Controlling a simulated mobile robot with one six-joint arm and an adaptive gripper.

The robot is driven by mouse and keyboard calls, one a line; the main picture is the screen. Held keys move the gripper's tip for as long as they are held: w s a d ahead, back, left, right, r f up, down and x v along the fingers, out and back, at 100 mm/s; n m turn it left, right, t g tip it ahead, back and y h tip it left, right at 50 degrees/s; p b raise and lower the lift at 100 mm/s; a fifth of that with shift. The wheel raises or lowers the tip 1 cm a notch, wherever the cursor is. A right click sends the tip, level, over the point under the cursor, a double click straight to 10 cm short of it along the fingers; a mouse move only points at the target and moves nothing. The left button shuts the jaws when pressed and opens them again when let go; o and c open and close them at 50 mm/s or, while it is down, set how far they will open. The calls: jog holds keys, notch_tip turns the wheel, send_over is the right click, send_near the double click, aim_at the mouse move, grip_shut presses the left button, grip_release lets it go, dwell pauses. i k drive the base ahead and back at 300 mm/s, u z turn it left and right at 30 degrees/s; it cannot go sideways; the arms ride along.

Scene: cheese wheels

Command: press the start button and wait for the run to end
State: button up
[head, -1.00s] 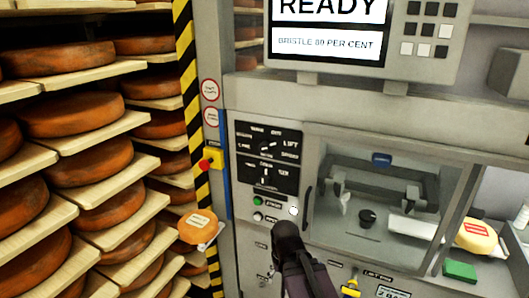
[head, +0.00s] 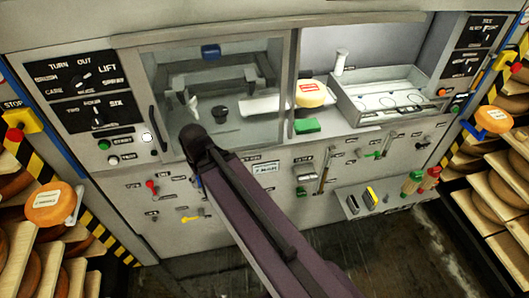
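A green button (head: 103,145) with a small label, which looks like START, sits at the lower left of the machine front, under two black dial panels. A pale button (head: 113,160) is just below it, and a bright white round one (head: 147,137) is to its right. My gripper (head: 193,138) is the dark end of my arm, in front of the lower left corner of the machine's window, right of the buttons and apart from them in the picture. Its fingers cannot be made out, nor its depth from the panel.
Dial panels (head: 92,107) are above the buttons. Behind the window is a chamber (head: 215,90). An open bay holds a cheese with a red label (head: 312,93), a green block (head: 306,125) and a tray (head: 372,119). Levers line the lower front. Cheese racks (head: 45,262) flank the machine.

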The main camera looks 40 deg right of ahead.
aim_at(104, 145)
jog(key=u, duration=0.55)
